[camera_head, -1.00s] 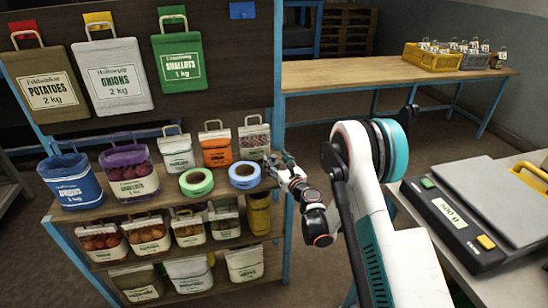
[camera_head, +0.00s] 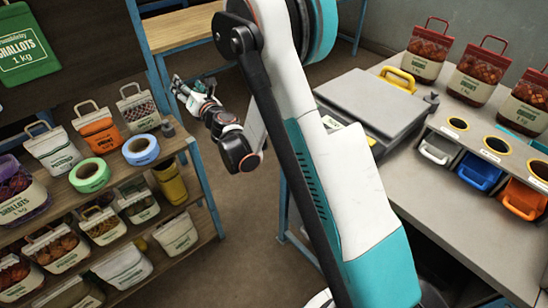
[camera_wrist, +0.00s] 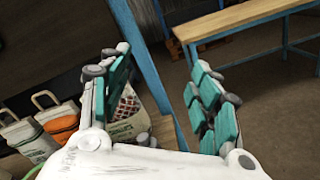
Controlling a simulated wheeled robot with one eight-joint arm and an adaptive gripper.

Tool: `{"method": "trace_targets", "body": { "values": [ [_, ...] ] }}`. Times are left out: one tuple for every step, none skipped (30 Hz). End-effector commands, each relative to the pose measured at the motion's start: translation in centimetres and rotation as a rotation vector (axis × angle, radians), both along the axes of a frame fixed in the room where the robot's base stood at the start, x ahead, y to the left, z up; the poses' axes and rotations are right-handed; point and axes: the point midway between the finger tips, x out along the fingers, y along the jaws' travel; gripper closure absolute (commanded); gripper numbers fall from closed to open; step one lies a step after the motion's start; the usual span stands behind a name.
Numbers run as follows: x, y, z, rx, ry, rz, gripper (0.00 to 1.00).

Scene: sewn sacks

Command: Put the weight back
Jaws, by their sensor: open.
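A small dark grey cylinder (camera_head: 168,128), which looks like the weight, stands on the right end of the upper shelf board (camera_head: 172,146), beside the blue tape roll (camera_head: 140,150). My gripper (camera_head: 180,84) is in the air just above and beyond it, apart from it, with its fingers spread. In the wrist view the gripper (camera_wrist: 158,64) has its two teal-padded fingers wide apart and nothing between them. The cylinder cannot be made out there. The scale (camera_head: 372,105) stands on the grey table at the right, its plate empty.
Bags, including a white one (camera_head: 137,107), and a green tape roll (camera_head: 90,175) crowd the shelf. A wooden table (camera_head: 178,32) stands behind. The grey table holds bags of red produce (camera_head: 425,52) and coloured bins (camera_head: 480,172). Open floor lies between shelf and table.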

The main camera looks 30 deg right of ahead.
Motion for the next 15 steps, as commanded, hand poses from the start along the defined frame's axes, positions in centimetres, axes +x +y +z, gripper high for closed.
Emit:
{"method": "trace_targets", "body": {
  "values": [
    [-0.6, -1.1, 2.0, 0.082, 0.021, -0.036, 0.43],
    [-0.8, -1.8, 3.0, 0.133, 0.033, -0.057, 0.43],
    [-1.3, -2.6, 4.3, 0.202, 0.05, -0.086, 0.43],
    [-1.7, -3.3, 5.2, 0.253, 0.062, -0.106, 0.43],
    [-2.1, -3.9, 6.0, 0.304, 0.075, -0.129, 0.43],
    [-2.8, -4.8, 7.0, 0.373, 0.091, -0.156, 0.43],
    [-3.3, -5.3, 7.8, 0.426, 0.104, -0.178, 0.43],
    [-3.9, -5.9, 8.4, 0.477, 0.116, -0.198, 0.43],
    [-4.7, -6.7, 9.3, 0.546, 0.132, -0.227, 0.43],
    [-5.3, -7.3, 9.8, 0.598, 0.144, -0.249, 0.43],
    [-6.0, -7.8, 10.3, 0.65, 0.156, -0.271, 0.43],
    [-7.0, -8.4, 11.0, 0.718, 0.172, -0.299, 0.43],
    [-7.8, -8.9, 11.4, 0.769, 0.183, -0.321, 0.43],
    [-8.6, -9.4, 11.7, 0.82, 0.195, -0.343, 0.43],
    [-9.8, -9.9, 12.2, 0.888, 0.211, -0.372, 0.43]
  ]
}}
